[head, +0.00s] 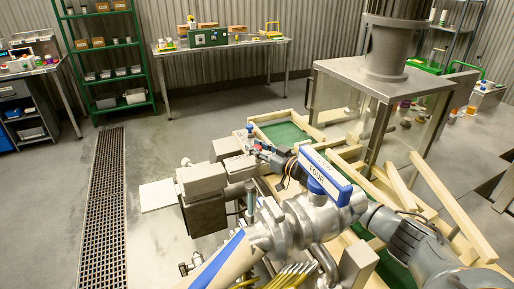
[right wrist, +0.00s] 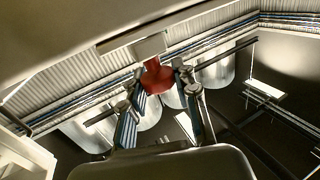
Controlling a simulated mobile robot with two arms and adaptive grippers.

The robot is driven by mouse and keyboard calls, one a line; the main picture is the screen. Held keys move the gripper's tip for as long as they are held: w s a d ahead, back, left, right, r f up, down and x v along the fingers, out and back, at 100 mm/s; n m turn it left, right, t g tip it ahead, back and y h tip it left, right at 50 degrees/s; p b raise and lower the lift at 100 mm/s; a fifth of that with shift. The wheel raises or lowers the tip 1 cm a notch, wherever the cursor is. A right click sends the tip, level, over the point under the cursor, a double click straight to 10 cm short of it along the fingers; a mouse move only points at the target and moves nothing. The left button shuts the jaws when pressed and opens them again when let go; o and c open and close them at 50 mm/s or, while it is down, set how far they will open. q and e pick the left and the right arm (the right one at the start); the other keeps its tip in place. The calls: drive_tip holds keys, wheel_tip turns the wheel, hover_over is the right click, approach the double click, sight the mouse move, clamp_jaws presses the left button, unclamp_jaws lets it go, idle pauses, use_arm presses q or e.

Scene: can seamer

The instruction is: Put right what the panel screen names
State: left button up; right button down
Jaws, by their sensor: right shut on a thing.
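My right gripper (head: 258,148) is in the middle of the head view, low over the machine beside the wooden-railed green bed. In the right wrist view its two fingers (right wrist: 163,82) are closed on a red part (right wrist: 157,75). A pale block (right wrist: 149,46) sits just beyond the red part; I cannot tell whether the two are joined. In the head view the red part is mostly hidden by the gripper. A blue-and-white bar marked FOUR (head: 325,175) crosses in front of the arm. My left gripper does not show, and no readable panel screen is in view.
Grey metal housings (head: 202,178) stand left of the gripper. A clear-walled steel cabinet (head: 343,88) stands behind to the right. Timber rails (head: 452,205) edge the green bed. A back bench (head: 222,43) and green shelves (head: 103,50) stand far off. The floor by the drain grate (head: 101,205) is clear.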

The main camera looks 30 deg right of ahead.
sight(248, 163)
drive_tip(key=shift+a+p, duration=0.6)
drive_tip(key=shift+a, duration=0.8)
drive_tip(key=shift+w+a, duration=0.1)
drive_tip(key=shift+a, duration=0.3)
drive_tip(key=c, duration=1)
unclamp_jaws()
drive_tip(key=shift+d, duration=0.1)
drive_tip(key=v, duration=1.2)
drive_tip(key=shift+f, duration=0.15)
